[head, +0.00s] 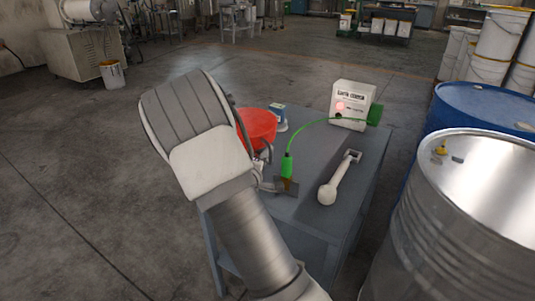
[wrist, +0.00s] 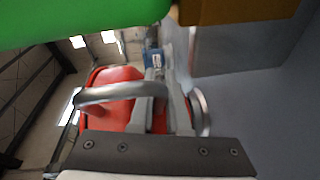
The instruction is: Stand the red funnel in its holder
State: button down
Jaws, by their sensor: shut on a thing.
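The red funnel (head: 258,124) shows in the head view just right of my wrist, its wide bowl facing up and partly hidden by my arm. In the wrist view the funnel (wrist: 118,78) is just ahead of the gripper plate, behind a curved silver bar. My gripper (head: 266,168) is shut on the funnel, beside its lower part over the left part of the table. The exact grip point and the spout are hidden. I cannot clearly make out the funnel's holder.
A steel drum (head: 440,225) stands right of the table.

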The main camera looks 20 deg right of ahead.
jog(key=shift+f, duration=0.35)
jog(key=c, duration=0.8)
grip_release()
jog(key=shift+f, duration=0.1)
jog(key=p+v, duration=0.3)
jog(key=v, duration=1.4)
jog(key=shift+s+a, duration=0.15)
jog(key=shift+s, duration=0.05)
jog(key=shift+a+p, duration=0.1)
jog(key=shift+p, duration=0.2)
jog(key=shift+p+v, duration=1.05)
jog(key=shift+v, duration=1.4)
